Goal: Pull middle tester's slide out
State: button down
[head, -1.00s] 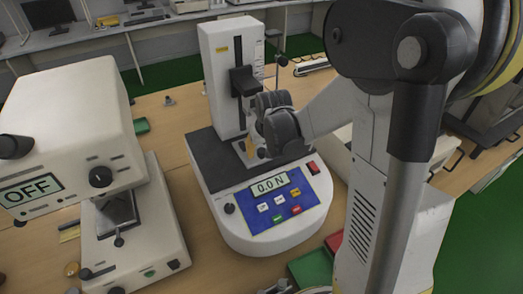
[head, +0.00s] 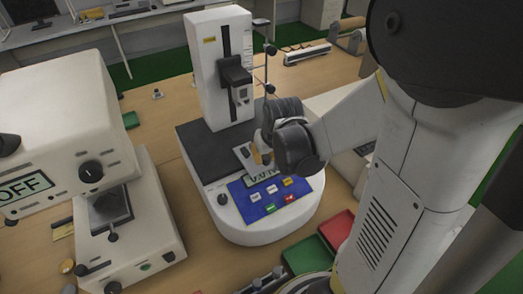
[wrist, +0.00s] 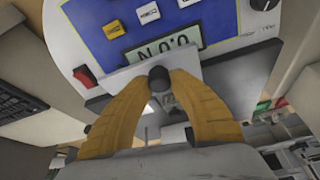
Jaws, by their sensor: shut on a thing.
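The middle tester (head: 221,75) is white, with a dark deck, a tall column and a blue front panel. The slide, a thin pale plate (wrist: 140,72), sits forward of the column, at the panel's back edge by the display. My gripper (wrist: 160,82) is shut on the slide's black knob (wrist: 158,75), one yellow finger on each side. In the head view my gripper (head: 266,152) hides part of the slide and panel.
Another tester (head: 65,120) with an OFF display stands close on the left. Green (head: 312,256) and red (head: 337,229) trays lie at the front right of the middle tester. A thin stand (head: 268,50) rises beside its column.

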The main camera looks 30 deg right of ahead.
jog(key=c, duration=1.2)
grip_release()
jog(key=shift+w, duration=0.1)
jog(key=shift+o, duration=0.2)
jog(key=d+v, duration=0.1)
jog(key=v, duration=1.1)
jog(key=shift+a, duration=0.45)
jog(key=shift+f, duration=0.1)
